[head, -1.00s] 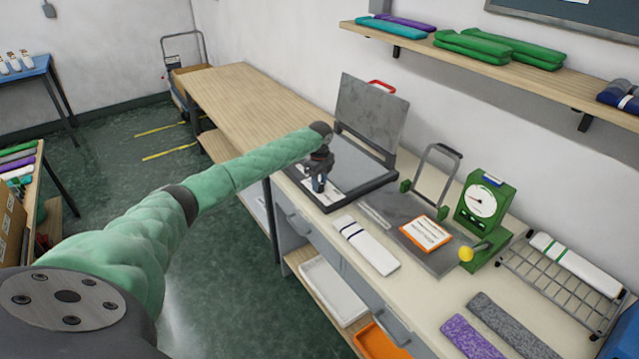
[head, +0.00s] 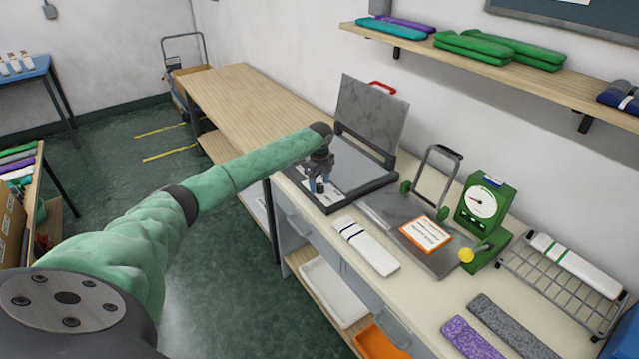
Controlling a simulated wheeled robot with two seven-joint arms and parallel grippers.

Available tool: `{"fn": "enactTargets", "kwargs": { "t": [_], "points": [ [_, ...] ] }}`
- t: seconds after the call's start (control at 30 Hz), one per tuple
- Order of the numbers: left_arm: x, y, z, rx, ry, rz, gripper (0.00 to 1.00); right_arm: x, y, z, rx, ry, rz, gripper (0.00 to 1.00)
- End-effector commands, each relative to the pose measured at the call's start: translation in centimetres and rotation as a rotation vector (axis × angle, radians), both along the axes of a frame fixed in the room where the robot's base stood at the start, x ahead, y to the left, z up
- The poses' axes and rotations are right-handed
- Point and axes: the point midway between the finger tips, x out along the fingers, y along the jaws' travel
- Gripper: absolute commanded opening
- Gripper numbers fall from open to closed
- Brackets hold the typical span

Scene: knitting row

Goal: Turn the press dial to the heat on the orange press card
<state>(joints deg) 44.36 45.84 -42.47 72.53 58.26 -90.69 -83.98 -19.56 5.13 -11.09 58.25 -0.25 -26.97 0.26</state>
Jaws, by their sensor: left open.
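The orange-bordered card (head: 426,234) with printed lines lies on a grey metal plate; its text is too small to read. A grey flat press (head: 371,187) stands open behind it to the left, its lid (head: 372,111) raised, with a red handle. My left gripper (head: 318,188) points down, open and empty, over the front of the press bed. It partly hides a pale patch there, and I cannot tell whether it touches anything. A green device with a round white dial face (head: 482,204) and a yellow knob (head: 466,254) stands right of the card. My right gripper is out of view.
A white folded piece with dark stripes (head: 366,245) lies at the counter front. A wire rack (head: 560,283) with a white roll stands right; grey and purple strips lie before it. A wall shelf (head: 480,62) hangs above. The wooden counter (head: 240,100) at left is clear.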

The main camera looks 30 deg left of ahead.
Motion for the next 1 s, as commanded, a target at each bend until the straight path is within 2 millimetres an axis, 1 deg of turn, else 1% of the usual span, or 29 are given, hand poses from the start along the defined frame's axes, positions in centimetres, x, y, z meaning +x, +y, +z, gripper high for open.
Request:
{"fn": "enactTargets", "kwargs": {
  "t": [0.07,0.17,0.3,0.5,0.6,0.73,1.0],
  "points": [
    [0.1,0.0,0.4,0.0,-0.002,0.0,0.54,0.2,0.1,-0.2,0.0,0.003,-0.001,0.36],
    [0.1,0.0,1.6,0.0,-0.003,-0.001,0.54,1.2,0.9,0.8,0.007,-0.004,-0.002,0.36],
    [0.1,0.1,3.6,0.0,-0.004,0.0,0.54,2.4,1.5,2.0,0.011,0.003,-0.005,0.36],
    [0.1,0.0,6.1,0.001,-0.002,0.0,0.54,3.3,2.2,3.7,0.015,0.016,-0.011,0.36],
    [0.1,0.1,6.9,0.0,-0.002,0.0,0.54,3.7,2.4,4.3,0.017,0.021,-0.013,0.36],
    [0.0,0.1,7.5,0.0,-0.001,0.001,0.54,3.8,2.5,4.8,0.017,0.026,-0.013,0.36],
    [0.0,0.1,7.6,0.0,0.0,0.001,0.54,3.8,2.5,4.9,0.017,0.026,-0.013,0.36]
  ]
}}
